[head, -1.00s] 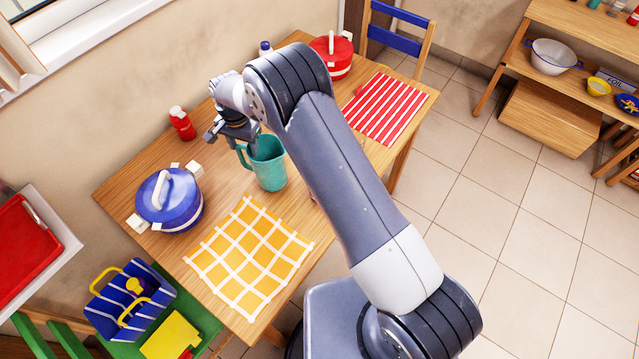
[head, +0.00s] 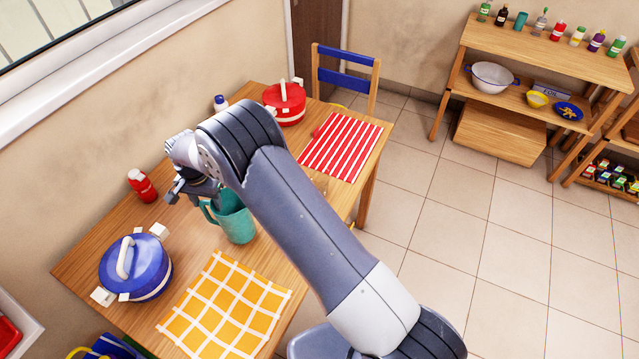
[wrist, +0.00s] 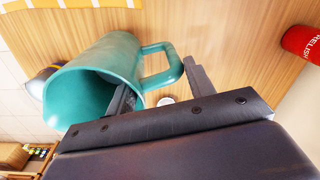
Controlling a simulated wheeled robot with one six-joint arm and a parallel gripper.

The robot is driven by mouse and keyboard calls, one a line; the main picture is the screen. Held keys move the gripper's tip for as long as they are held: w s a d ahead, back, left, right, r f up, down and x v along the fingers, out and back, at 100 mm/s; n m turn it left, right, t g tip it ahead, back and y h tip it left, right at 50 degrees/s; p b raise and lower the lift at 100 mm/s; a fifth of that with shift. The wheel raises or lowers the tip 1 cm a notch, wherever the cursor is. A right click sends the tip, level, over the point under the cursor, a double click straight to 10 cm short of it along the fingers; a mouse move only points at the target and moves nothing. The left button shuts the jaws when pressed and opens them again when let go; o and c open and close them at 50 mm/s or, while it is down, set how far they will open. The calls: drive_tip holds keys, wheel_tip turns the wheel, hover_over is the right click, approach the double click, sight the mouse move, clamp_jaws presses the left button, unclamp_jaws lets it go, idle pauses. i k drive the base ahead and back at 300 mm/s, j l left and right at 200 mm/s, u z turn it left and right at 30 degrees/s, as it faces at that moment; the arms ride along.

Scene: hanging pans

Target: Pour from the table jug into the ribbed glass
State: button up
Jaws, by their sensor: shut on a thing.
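The table jug (head: 236,220) is teal with a side handle, and stands upright on the wooden table in the head view. My gripper (head: 190,188) is at its handle side. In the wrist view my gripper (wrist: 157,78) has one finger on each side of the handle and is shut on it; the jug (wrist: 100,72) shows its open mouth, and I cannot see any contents. A small clear thing (head: 320,183) shows at my arm's edge on the table. It may be the ribbed glass, but my arm hides part of it and I cannot make out ribs.
A blue pot (head: 137,268) and a yellow checked cloth (head: 224,308) lie nearer than the jug. A red bottle (head: 142,186) stands by the wall.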

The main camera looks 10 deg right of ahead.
sight(320, 176)
drive_tip(key=i+l, duration=0.65)
drive_tip(key=l, duration=0.1)
